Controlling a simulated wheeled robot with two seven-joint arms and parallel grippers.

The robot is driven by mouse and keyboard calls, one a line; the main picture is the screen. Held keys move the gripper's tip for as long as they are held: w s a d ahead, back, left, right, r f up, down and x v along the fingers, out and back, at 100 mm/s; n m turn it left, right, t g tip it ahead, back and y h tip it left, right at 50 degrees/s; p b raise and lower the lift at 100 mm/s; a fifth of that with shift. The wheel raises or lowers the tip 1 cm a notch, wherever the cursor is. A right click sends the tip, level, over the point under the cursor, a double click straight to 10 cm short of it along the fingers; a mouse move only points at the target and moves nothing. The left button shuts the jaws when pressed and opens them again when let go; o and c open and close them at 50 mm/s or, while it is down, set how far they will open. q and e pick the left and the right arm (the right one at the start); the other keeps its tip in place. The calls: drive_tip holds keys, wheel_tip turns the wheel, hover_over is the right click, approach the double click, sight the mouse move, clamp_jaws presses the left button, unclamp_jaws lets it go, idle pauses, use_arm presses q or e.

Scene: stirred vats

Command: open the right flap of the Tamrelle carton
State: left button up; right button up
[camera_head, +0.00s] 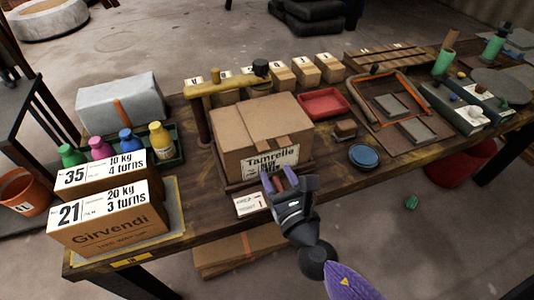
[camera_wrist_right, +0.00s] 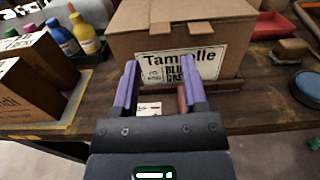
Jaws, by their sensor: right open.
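The Tamrelle carton (camera_head: 240,150) stands on the wooden table with its top flaps closed. Its labelled front also shows in the right wrist view (camera_wrist_right: 225,55). The right part of the top (camera_head: 285,112) lies flat, and a short tab hangs over the front edge. My right gripper (camera_head: 284,181) is open and empty, in front of the label and apart from the carton as far as I can tell. Its two purple fingers (camera_wrist_right: 159,85) point at the carton's front face. My left gripper is not in view.
Left of the carton stand the Girvendi box (camera_head: 105,225), coloured bottles and a grey bin (camera_head: 122,103). A red tray (camera_head: 323,103) and blue dish (camera_head: 363,156) lie to the right. A white card (camera_head: 250,204) lies in front.

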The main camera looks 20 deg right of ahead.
sight(265, 151)
drive_tip(key=w, duration=0.8)
drive_tip(key=shift+a, duration=0.1)
drive_tip(key=shift+c, duration=0.3)
clamp_jaws()
idle(0.8)
